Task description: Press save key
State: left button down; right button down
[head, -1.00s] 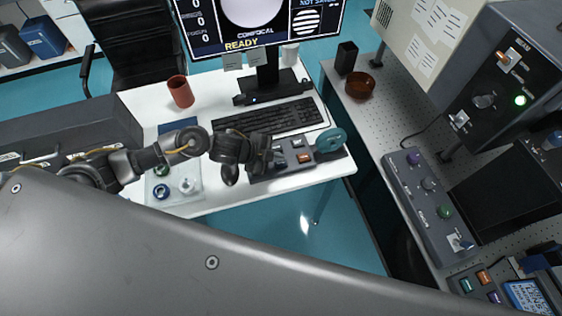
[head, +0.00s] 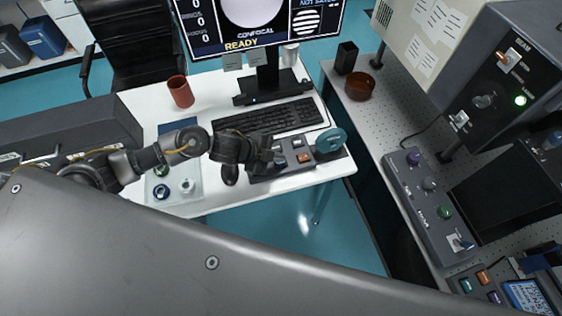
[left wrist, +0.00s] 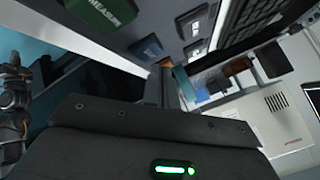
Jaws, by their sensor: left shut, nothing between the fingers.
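A grey key panel (head: 320,158) lies at the desk's front right edge, with several coloured keys and a teal wheel (head: 331,140) at its right end. An orange key (head: 304,158) shows in the head view. The left wrist view shows a green key (left wrist: 104,10) marked MEASURE and a blue key (left wrist: 147,47). I cannot read a save label on any key. My left gripper (head: 268,158) is shut and empty over the panel's left part, hiding some keys. Its fingertips (left wrist: 166,74) show close to an orange key, but contact is unclear. My right gripper is not in view.
A keyboard (head: 270,118) lies behind the panel, below a monitor (head: 258,25) reading READY and NOT SAVED. A red cup (head: 180,92) stands at the back left. A tray (head: 174,187) with small parts lies left of the gripper. A perforated table (head: 385,120) stands to the right.

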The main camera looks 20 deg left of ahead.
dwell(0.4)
pick_arm(q)
jog(key=shift+f, duration=0.45)
jog(key=shift+f+b, duration=0.4)
jog(key=shift+b, duration=0.05)
dwell(0.7)
jog(key=shift+r, duration=0.1)
jog(key=shift+r+p, duration=0.7)
jog(key=shift+p, duration=0.25)
jog(key=shift+r, duration=0.1)
